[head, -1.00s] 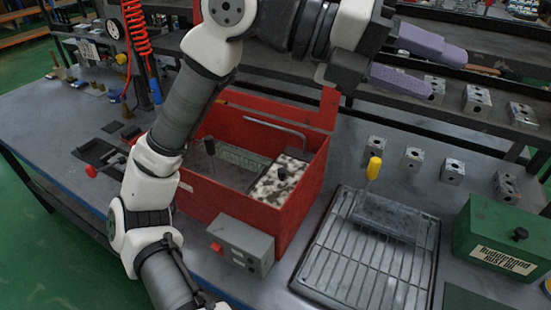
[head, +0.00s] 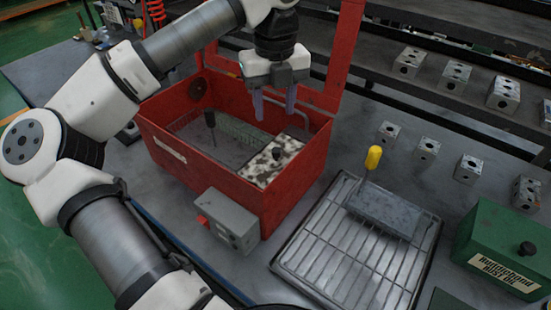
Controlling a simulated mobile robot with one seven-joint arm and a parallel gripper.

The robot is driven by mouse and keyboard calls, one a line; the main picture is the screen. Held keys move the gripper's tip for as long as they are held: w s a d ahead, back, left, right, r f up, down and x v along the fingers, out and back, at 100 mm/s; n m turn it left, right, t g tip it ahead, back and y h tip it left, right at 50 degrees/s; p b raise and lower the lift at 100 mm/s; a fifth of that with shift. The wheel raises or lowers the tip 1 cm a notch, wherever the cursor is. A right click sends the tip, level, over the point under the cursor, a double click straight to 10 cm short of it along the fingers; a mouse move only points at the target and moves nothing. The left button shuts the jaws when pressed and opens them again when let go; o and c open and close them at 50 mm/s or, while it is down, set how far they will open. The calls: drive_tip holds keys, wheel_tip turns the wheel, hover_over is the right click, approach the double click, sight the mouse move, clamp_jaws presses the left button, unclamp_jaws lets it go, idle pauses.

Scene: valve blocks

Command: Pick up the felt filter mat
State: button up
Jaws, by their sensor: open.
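A mottled black-and-white pad with a black knob, which looks like the felt filter mat (head: 262,168), lies in the right part of the open red tank (head: 215,176). My gripper (head: 274,112) points down over the back of the tank, behind and above the pad. Its two purple-grey fingers are apart with nothing between them. The gripper is clear of the pad, and the pad's whole top shows.
The tank's raised red lid (head: 346,50) stands close on the right of my gripper. A black upright handle (head: 210,122) rises inside the tank. At right, a grey slab (head: 385,212) with a yellow knob lies on a wire rack (head: 320,258). Several metal blocks stand behind.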

drive_tip(key=p, duration=0.1)
hover_over(276, 149)
drive_tip(key=f, duration=0.6)
drive_tip(key=shift+s+a+f, duration=0.15)
drive_tip(key=shift+s+f, duration=0.15)
drive_tip(key=shift+f, duration=0.05)
drive_tip(key=shift+w+f+p, duration=0.15)
drive_tip(key=shift+f+p, duration=0.45)
drive_tip(key=shift+f, duration=0.8)
drive_tip(key=shift+w+f+p, duration=0.15)
drive_tip(key=shift+f+p, duration=0.45)
drive_tip(key=shift+f, duration=0.75)
clamp_jaws()
